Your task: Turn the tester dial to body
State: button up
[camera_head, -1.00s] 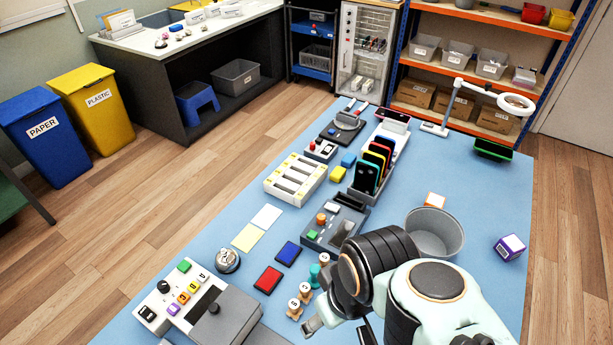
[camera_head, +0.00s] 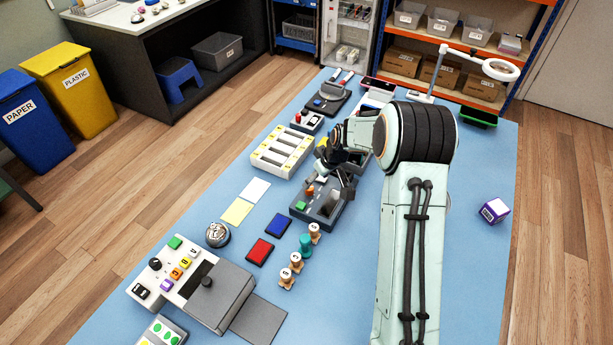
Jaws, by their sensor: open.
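A dark grey device (camera_head: 325,208) with an orange knob, a green button and a light window lies at the middle of the blue table. It may be the tester; its dial's labels are too small to read. My gripper (camera_head: 335,178) is open above the far part of this device, close to the orange knob (camera_head: 309,191). I cannot tell whether it touches the knob. My gripper and arm hide part of the device's far side. A white and grey machine (camera_head: 208,287) with a black knob (camera_head: 155,264) and coloured letter buttons stands at the front left.
A white slotted tray (camera_head: 284,150) lies just beyond the device. Red (camera_head: 260,252) and blue (camera_head: 278,225) pads, several small stampers (camera_head: 296,262) and a round metal bell (camera_head: 217,234) lie nearer. A purple box (camera_head: 493,211) sits at right, with clear table around it.

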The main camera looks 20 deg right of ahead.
aim_at(309, 190)
jog(key=x, duration=0.6)
jog(key=shift+r, duration=0.1)
grip_shut()
